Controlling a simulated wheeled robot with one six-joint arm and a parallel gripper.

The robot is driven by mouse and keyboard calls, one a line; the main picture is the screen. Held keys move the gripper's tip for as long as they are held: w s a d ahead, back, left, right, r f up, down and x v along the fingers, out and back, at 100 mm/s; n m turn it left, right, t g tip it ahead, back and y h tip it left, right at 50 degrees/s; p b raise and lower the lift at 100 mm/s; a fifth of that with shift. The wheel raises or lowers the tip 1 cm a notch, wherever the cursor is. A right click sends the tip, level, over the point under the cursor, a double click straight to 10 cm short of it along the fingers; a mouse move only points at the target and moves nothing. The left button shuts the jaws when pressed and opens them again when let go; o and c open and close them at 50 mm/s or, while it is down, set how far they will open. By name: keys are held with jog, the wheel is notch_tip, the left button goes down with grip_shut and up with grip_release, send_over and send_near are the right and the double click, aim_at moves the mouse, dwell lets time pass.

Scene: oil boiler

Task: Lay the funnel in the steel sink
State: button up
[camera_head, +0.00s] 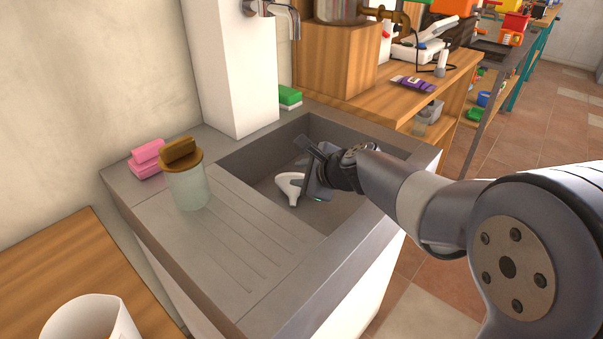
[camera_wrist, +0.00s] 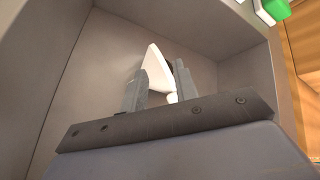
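In the wrist view the funnel (camera_wrist: 157,72) lies between the two grey fingers of my gripper (camera_wrist: 160,80) and fills most of the gap. The basin walls (camera_wrist: 50,60) surround the gripper in the wrist view.
A jar with a wooden lid (camera_head: 187,182) stands on the ribbed drainboard (camera_head: 245,235), beside pink sponges (camera_head: 147,160). A green sponge (camera_head: 289,96) lies behind the basin, near the tap (camera_head: 283,12). A wooden bench (camera_head: 455,77) with tools stands behind. A white container (camera_head: 90,320) is at front left.

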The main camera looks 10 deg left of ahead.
jog(key=p+v, duration=0.3)
jog(key=v, duration=0.9)
jog(key=shift+r, duration=0.55)
